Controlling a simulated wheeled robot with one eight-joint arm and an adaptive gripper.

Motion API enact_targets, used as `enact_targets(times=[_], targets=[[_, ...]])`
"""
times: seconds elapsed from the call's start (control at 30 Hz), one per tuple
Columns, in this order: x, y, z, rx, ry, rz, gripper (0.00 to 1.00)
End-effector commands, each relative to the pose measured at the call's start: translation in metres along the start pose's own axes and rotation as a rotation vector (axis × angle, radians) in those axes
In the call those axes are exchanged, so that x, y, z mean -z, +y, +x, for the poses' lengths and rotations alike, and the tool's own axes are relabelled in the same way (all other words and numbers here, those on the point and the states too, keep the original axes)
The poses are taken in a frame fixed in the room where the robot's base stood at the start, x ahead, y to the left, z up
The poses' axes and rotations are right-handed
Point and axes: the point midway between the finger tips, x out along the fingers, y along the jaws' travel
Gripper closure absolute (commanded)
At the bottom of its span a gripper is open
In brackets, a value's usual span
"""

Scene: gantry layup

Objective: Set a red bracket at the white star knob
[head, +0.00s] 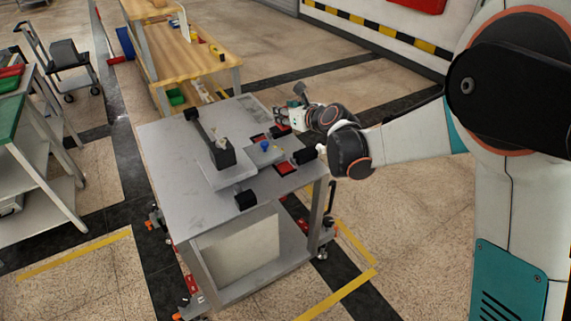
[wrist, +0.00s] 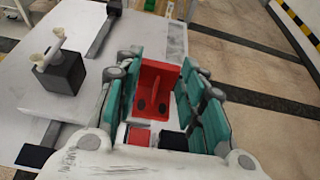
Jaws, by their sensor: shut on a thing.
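My gripper (wrist: 160,95) is shut on a red bracket (wrist: 160,78), which sits between its teal fingers in the wrist view. The bracket has an upright rib and dark holes in its base. In the head view my gripper (head: 291,115) is over the right back side of the grey table, and the bracket is too small to make out there. The white star knob (head: 222,143) tops a dark block on a pale plate, left of my gripper. In the wrist view the white knob (wrist: 52,48) stands to the left, apart from the bracket.
The grey table (head: 165,150) also carries a blue knob (head: 265,145) on a grey plate, a long dark bar (head: 203,131) and several red and black pieces. In the wrist view a red square (wrist: 139,137) and a black one (wrist: 172,140) lie below the bracket. A wooden bench (head: 185,60) stands behind.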

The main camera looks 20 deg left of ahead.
Motion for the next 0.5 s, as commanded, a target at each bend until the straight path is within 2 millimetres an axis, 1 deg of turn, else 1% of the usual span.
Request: enact_targets(times=[0.03,0.1,0.4,0.5], targets=[[0.014,0.0,0.006,0.0,0.0,0.0,0.94],[0.031,-0.001,0.013,0.001,0.0,0.0,0.94],[0.098,-0.001,0.041,0.001,0.0,0.0,0.94],[0.116,-0.001,0.048,0.001,0.0,0.0,0.94]])
